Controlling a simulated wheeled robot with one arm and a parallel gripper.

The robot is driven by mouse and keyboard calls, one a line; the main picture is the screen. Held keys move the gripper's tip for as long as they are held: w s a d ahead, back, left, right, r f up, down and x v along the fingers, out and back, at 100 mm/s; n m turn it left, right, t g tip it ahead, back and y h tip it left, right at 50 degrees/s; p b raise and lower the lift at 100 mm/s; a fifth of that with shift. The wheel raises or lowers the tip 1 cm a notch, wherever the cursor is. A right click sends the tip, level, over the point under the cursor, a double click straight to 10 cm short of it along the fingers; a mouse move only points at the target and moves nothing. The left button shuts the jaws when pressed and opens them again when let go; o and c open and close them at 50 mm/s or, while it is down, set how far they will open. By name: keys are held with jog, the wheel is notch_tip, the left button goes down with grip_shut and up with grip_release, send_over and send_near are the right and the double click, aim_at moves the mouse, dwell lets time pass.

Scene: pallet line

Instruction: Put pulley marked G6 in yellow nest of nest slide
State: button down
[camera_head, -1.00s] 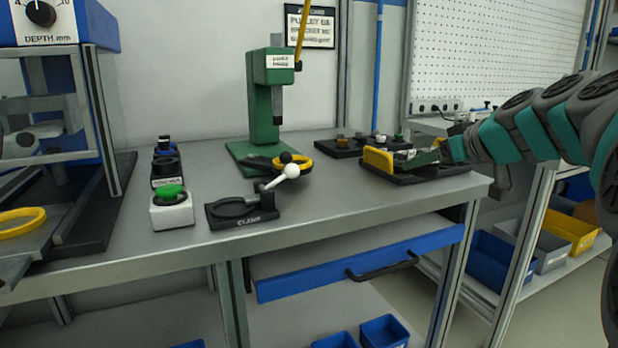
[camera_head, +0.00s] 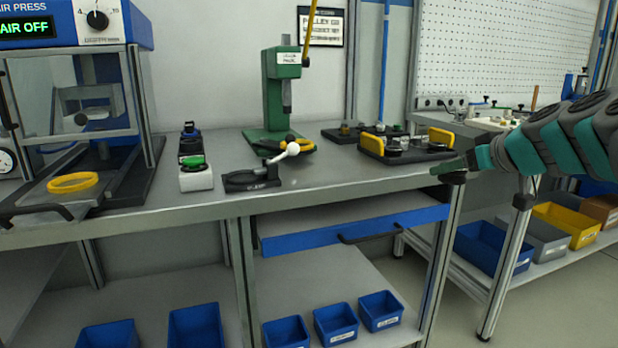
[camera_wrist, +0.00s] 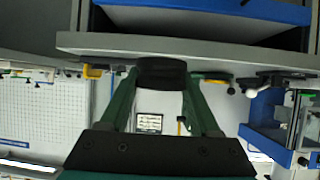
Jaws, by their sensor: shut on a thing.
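My gripper (camera_head: 447,170) is shut on a dark round pulley (camera_head: 454,178), just off the bench's right front corner. In the wrist view the dark pulley (camera_wrist: 162,72) sits between the green fingertips; no marking on it is legible. A yellow ring-shaped nest (camera_head: 73,183) lies on the grey slide plate (camera_head: 40,204) in front of the blue-topped air press at the far left. The nest looks empty and is far to the left of my gripper.
On the bench stand the green lever press (camera_head: 282,90), a black clamp with a white-knobbed lever (camera_head: 252,180), a green button box (camera_head: 195,174) and a black tray with yellow ends (camera_head: 405,152). Blue bins (camera_head: 336,324) stand below.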

jog(key=w+d+f+m+h, duration=0.1)
jog(key=w+f, duration=0.3)
jog(key=f, duration=0.6)
jog(key=w+d+f+m+h, duration=0.15)
jog(key=w+f, duration=0.25)
jog(key=f, duration=0.6)
jog(key=w+a+f+h, duration=0.1)
jog(key=a+f, duration=1.5)
jog(key=f, duration=0.2)
jog(key=shift+m+t, duration=0.3)
jog(key=shift+m, duration=0.15)
jog(key=shift+v, duration=2.95)
